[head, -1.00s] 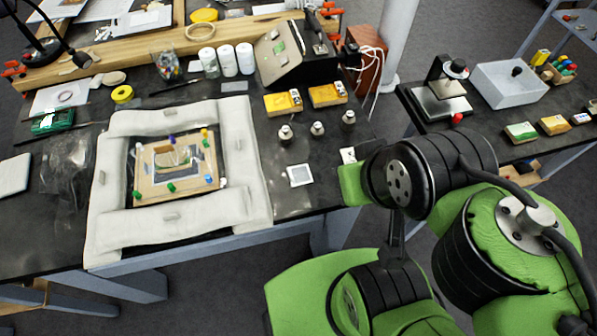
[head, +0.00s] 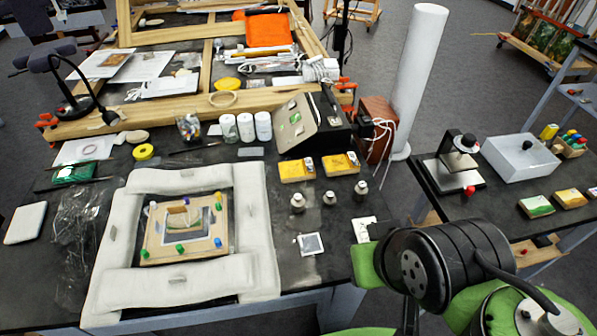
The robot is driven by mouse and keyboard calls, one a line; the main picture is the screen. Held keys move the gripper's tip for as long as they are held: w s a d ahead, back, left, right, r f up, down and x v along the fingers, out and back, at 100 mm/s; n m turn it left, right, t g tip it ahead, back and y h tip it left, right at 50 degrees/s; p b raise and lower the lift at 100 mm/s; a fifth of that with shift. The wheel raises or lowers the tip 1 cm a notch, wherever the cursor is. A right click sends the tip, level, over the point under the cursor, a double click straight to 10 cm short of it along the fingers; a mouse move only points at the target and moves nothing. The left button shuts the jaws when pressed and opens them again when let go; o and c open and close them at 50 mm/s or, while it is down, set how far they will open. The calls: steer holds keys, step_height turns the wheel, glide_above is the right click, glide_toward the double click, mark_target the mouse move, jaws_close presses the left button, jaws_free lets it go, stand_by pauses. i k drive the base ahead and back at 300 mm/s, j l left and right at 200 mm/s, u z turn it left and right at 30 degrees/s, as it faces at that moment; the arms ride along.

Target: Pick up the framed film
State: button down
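A small white-bordered square with a grey middle, which looks like the framed film (head: 311,244), lies flat on the black table near its front edge. Nothing touches it. My green and black arm is at the lower right of the head view, to the right of the film and apart from it. My gripper does not show in this view, so its opening and anything in it are hidden.
Small metal weights (head: 298,203) stand just behind the film. Yellow boxes (head: 297,169) lie farther back. A white padded border (head: 259,225) surrounds a wooden pin board (head: 155,249) to the left. A white card (head: 365,229) lies right, near my arm. A white column (head: 418,80) stands behind.

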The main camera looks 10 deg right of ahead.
mark_target(308, 244)
steer(key=k+j, duration=0.1)
steer(key=j, duration=0.85)
steer(key=k+j, duration=0.15)
steer(key=j, duration=0.3)
steer(key=k+j, duration=0.1)
steer(key=j, duration=0.4)
steer(key=i+z, duration=0.05)
